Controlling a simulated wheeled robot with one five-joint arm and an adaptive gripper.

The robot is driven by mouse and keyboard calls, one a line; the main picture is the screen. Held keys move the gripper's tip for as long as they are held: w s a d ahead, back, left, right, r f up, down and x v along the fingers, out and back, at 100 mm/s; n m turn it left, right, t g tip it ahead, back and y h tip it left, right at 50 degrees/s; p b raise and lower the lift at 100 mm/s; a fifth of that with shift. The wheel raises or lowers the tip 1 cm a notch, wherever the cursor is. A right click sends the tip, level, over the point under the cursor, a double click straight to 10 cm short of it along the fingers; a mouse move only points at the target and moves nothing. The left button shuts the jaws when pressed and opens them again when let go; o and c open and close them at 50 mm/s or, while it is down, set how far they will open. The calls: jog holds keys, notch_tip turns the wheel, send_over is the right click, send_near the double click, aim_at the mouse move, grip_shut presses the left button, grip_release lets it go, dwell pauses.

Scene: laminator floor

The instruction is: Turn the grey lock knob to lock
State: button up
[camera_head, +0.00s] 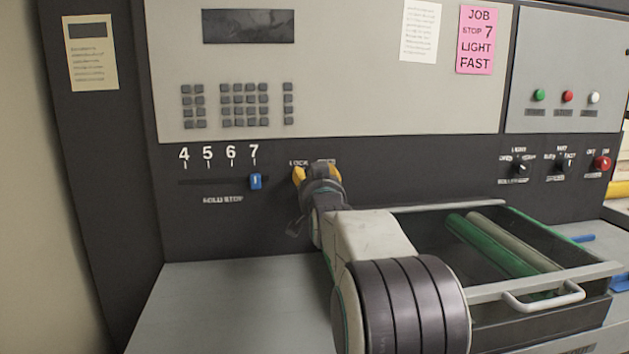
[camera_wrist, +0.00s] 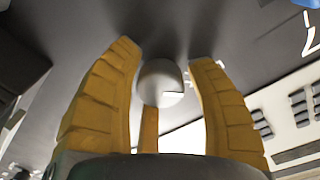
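The grey lock knob (camera_wrist: 160,84) shows in the wrist view as a rounded light-grey shape between the yellow fingers of my gripper (camera_wrist: 164,54). One finger is on its left and one on its right, with narrow gaps beside the knob; a third finger stands below it. I see no clear grip on it. In the head view my gripper (camera_head: 318,174) is at the dark panel, just under the label "LOCK" (camera_head: 299,163), and hides the knob. Another label to its right is partly covered. The knob's turn angle cannot be read.
A blue slider (camera_head: 255,181) sits under 7, left of my gripper. Small switches (camera_head: 520,167) and a red knob (camera_head: 602,163) are farther right. The grey ledge (camera_head: 235,305) at lower left is clear.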

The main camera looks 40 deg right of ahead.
jog(key=shift+o, duration=1.2)
jog(key=v, duration=1.2)
jog(key=shift+a+r, duration=0.1)
